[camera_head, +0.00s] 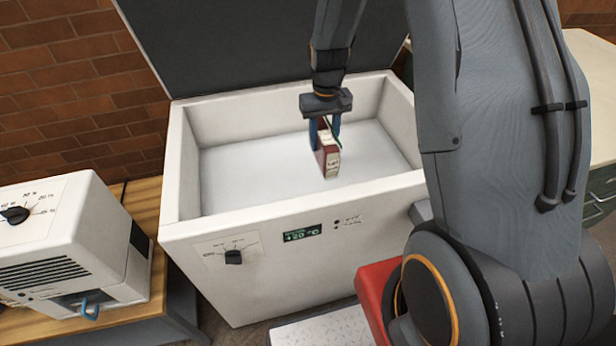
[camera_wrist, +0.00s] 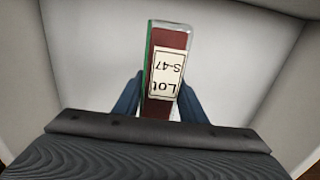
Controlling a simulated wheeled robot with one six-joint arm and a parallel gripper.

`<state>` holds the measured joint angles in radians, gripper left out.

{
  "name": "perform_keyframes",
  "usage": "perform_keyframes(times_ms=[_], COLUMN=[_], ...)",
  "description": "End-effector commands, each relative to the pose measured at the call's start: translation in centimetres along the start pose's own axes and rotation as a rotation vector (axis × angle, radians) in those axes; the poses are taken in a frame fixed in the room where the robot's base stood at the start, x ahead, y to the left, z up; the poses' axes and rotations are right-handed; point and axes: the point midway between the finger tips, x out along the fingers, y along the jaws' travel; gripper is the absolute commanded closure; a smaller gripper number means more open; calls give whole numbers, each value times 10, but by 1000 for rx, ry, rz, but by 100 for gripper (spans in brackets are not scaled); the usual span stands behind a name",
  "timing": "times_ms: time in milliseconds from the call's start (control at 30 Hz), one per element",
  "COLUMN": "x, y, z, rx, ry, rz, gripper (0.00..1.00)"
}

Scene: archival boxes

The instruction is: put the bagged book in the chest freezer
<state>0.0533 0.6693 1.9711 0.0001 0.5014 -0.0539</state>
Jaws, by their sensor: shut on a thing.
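The bagged book (camera_head: 329,158) is dark red with a green edge and a pale label. In the wrist view the book (camera_wrist: 168,90) shows a label reading "Lot S-47" under a clear covering. My gripper (camera_head: 326,130) is shut on it, with a blue finger on each side. It holds the book upright over the open chest freezer (camera_head: 190,252), within the outline of its rim. The white freezer floor (camera_wrist: 90,60) shows behind the book in the wrist view. I cannot tell how far the book is above that floor. The freezer's lid (camera_head: 230,40) stands raised at the back.
A white machine with a dial (camera_head: 75,245) stands on a wooden table (camera_head: 145,200) at the left. A green drawer cabinet with a pale top (camera_head: 585,90) is at the right. The freezer's inside looks empty around the book. A brick wall is behind.

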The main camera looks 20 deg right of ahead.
Motion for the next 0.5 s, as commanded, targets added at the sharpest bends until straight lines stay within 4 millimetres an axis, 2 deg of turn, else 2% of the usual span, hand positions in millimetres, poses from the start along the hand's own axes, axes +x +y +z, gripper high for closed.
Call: perform_keyframes(times_ms=[300,500], x=[47,68], y=[0,0], z=[0,0], rx=[0,1], ry=[-2,0], rz=[0,0], gripper=[100,100])
